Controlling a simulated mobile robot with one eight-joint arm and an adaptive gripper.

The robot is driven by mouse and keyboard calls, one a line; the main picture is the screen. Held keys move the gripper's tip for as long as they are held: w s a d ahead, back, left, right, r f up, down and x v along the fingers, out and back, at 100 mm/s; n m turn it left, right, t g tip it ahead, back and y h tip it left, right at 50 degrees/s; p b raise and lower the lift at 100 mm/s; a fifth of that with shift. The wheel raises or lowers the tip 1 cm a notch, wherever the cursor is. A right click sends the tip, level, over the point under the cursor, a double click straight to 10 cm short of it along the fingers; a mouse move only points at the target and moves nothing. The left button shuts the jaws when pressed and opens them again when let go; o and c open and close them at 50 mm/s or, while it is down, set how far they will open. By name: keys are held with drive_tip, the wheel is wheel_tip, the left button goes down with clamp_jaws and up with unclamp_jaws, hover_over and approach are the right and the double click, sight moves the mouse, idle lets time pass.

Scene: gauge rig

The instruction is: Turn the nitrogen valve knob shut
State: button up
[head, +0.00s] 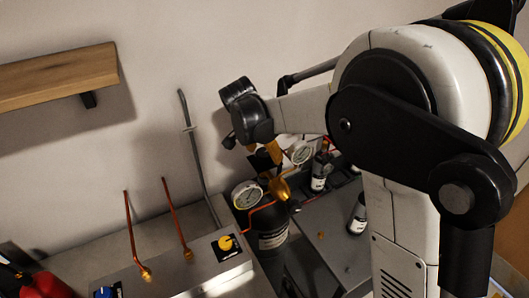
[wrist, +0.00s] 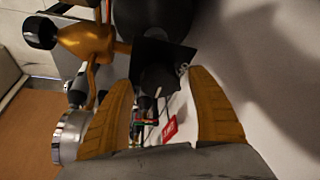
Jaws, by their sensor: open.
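My gripper (wrist: 161,78) is open, with its two orange fingers spread in the wrist view. A dark round knob (wrist: 158,80) on a black plate (wrist: 176,54) shows between the fingertips, with gaps on both sides; I cannot read its marking or tell whether it is the nitrogen knob. In the head view my gripper (head: 268,151) is partly hidden by my wrist, above the brass regulator (head: 280,188). The regulator also shows at the upper left of the wrist view (wrist: 85,42) with a black knob (wrist: 40,32). The knob between the fingers is hidden in the head view.
Two round gauges, left (head: 247,195) and right (head: 301,152), flank the regulator over a dark cylinder (head: 272,238). A grey box (head: 190,270) bears a yellow knob (head: 226,242) and copper tubes (head: 174,218). Small dark bottles (head: 358,215) stand right. A red tag (wrist: 169,129) lies beyond the fingers.

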drive_tip(key=shift+r, duration=0.1)
drive_tip(key=v, duration=1.1)
drive_tip(key=shift+s+a+r, duration=0.15)
drive_tip(key=shift+a+r, duration=0.05)
drive_tip(key=shift+r, duration=0.15)
